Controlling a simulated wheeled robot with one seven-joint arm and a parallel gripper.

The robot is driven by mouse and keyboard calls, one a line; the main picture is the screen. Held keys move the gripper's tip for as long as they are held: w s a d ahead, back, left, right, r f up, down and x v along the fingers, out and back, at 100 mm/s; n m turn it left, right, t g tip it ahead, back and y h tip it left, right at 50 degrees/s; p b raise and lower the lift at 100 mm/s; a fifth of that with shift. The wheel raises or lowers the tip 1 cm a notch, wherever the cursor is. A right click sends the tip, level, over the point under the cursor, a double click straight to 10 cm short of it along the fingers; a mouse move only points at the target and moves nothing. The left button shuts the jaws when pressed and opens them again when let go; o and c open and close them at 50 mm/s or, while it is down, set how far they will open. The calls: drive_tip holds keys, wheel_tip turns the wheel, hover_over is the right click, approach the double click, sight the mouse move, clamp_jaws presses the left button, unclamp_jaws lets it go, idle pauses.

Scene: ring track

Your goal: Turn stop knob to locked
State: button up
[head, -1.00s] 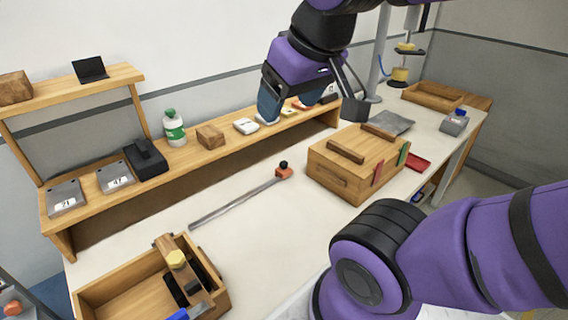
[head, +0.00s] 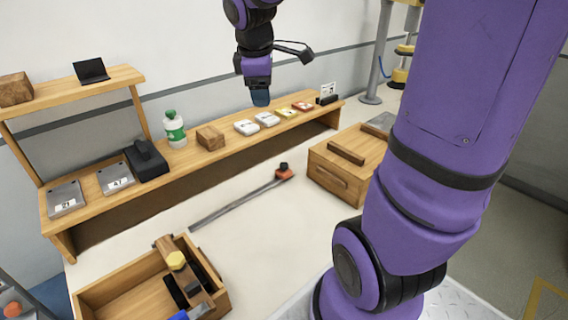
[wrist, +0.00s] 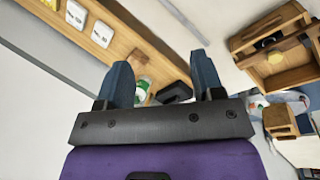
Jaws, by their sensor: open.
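A small orange stop with a black knob (head: 284,171) sits at the right end of a grey rail (head: 235,203) on the white table in the head view. Which way the knob is turned is too small to tell. My gripper (head: 260,98) hangs in the air above the long wooden shelf, beyond the stop and higher than it, apart from everything. In the wrist view my gripper (wrist: 160,62) has its two blue fingers spread with nothing held between them. The stop does not show in the wrist view.
A wooden box (head: 340,178) stands right of the stop. An open tray (head: 125,290) is at front left. The long shelf (head: 95,222) carries a bottle (head: 174,129), a block and several small pieces. My arm hides the table's right side. Table around the rail is clear.

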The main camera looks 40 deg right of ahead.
drive_tip(key=w+d+f+n+g, duration=0.2)
drive_tip(key=w+d+f+n, duration=0.5)
drive_tip(key=w+d+f, duration=0.4)
drive_tip(key=n+y, duration=0.3)
drive_tip(key=n, duration=0.3)
approach(284, 164)
wheel_tip(284, 164, down, 9)
drive_tip(key=shift+f, duration=0.1)
drive_tip(key=shift+c, duration=0.3)
drive_tip(key=c, duration=0.9)
drive_tip(key=shift+o, duration=0.2)
